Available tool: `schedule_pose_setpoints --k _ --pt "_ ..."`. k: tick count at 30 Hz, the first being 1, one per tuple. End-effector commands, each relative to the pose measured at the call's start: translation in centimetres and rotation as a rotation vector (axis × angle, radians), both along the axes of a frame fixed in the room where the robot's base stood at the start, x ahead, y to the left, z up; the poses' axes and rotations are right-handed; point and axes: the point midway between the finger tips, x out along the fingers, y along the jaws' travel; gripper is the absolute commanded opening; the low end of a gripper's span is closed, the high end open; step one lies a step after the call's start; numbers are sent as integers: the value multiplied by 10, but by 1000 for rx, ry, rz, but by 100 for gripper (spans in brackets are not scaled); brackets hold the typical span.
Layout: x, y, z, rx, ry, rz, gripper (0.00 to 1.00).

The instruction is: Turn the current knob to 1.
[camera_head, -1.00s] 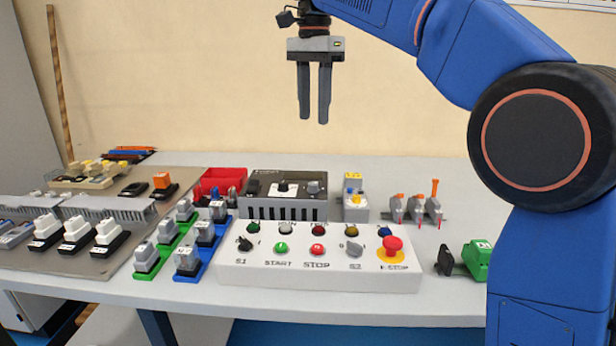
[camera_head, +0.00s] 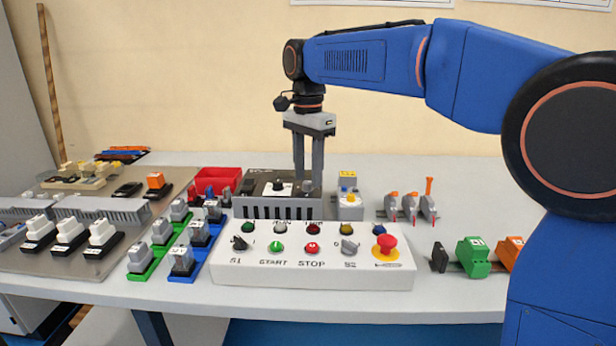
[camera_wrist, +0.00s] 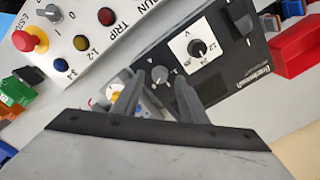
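A dark power supply box (camera_head: 252,203) stands at the back of the table. Its panel also fills the upper right of the wrist view (camera_wrist: 235,85). A black knob on a white dial (camera_head: 280,184) sits on the panel, with the dial marked V, 12 and 24 in the wrist view (camera_wrist: 198,47). A grey knob (camera_wrist: 160,74) sits beside it, its small marks and pointing direction unclear. My gripper (camera_head: 309,188) points down over the right side of the box, open and empty. In the wrist view its fingertips (camera_wrist: 157,80) lie on either side of the grey knob; contact is unclear.
A white control box (camera_head: 225,272) with buttons, S1, S2 and an e-stop stands in front. A red bin (camera_head: 222,180) is to the left. A grey device with a yellow top (camera_head: 348,203) stands close on the right. Wall space above is free.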

Motion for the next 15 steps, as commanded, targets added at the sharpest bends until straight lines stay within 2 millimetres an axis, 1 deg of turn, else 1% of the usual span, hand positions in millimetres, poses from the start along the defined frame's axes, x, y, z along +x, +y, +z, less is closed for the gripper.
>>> schedule_pose_setpoints --k 3,6,14,15 --pt "-1 0 -10 -1 1 0 39" --pt "0 0 -14 0 0 0 39" --pt "0 0 -15 0 0 0 39" --pt "0 0 -15 0 0 0 37"
